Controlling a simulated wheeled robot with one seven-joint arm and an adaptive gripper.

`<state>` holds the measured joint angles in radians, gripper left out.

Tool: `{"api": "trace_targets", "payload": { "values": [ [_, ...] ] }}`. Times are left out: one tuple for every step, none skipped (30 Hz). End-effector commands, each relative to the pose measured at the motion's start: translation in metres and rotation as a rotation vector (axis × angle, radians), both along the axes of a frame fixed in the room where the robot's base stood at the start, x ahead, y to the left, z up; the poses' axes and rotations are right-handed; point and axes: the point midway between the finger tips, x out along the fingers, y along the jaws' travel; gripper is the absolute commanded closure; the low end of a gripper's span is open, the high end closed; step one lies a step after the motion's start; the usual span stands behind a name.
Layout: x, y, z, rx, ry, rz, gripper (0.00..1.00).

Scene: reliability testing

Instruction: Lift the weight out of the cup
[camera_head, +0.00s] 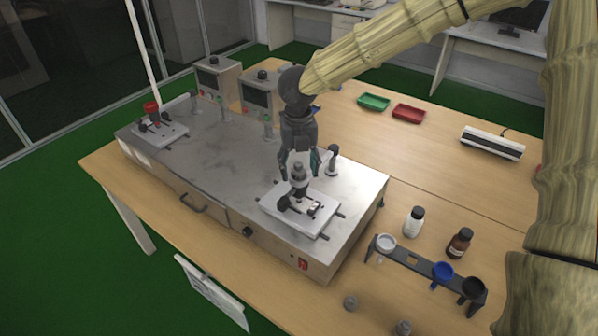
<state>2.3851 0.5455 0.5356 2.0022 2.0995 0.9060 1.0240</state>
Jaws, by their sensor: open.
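A grey metal weight (299,174) stands upright on the fixture with a white base plate (318,222), at the right front of the long metal test machine (225,150). A cup under the weight cannot be made out clearly. My gripper (299,163) points down over the weight. Its fingers are open, one on each side of the weight's top. I cannot tell whether they touch it.
A rack (412,262) holding white, blue and black cups stands at the right front, near two bottles (460,242). Two loose weights (350,302) are at the front edge. A post (333,160) rises beside my gripper. Green and red trays (408,113) lie behind.

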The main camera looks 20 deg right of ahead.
Motion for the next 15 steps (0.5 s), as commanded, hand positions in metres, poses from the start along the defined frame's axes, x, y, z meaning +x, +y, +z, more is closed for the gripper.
{"api": "trace_targets", "payload": {
  "values": [
    [0.0000, 0.0001, 0.0000, 0.000, 0.000, 0.000, 0.41],
    [0.0000, 0.0000, 0.0000, 0.000, 0.000, 0.000, 0.41],
    [0.0000, 0.0000, 0.0000, 0.000, 0.000, 0.000, 0.41],
    [0.0000, 0.0000, 0.0001, 0.000, 0.000, 0.000, 0.45],
    [0.0000, 0.0000, 0.0001, 0.000, 0.000, 0.000, 0.50],
    [0.0000, 0.0000, 0.0001, 0.000, 0.000, 0.000, 0.58],
    [0.0000, 0.0000, 0.0002, 0.000, 0.000, 0.000, 0.63],
    [0.0000, 0.0000, 0.0002, 0.000, 0.000, 0.000, 0.69],
    [0.0001, -0.0001, 0.0002, 0.000, 0.000, 0.000, 0.76],
    [0.0001, -0.0001, 0.0002, 0.000, 0.000, 0.000, 0.81],
    [0.0001, -0.0001, 0.0002, 0.000, 0.000, 0.000, 0.87],
    [0.0001, -0.0001, 0.0003, 0.000, 0.000, 0.000, 0.94],
    [0.0001, -0.0001, 0.0003, 0.000, 0.000, 0.000, 0.99],
    [0.0002, 0.0000, 0.0007, 0.000, 0.000, 0.000, 1.00],
    [0.0003, 0.0000, 0.0007, 0.000, -0.001, 0.000, 1.00]
  ]
}}
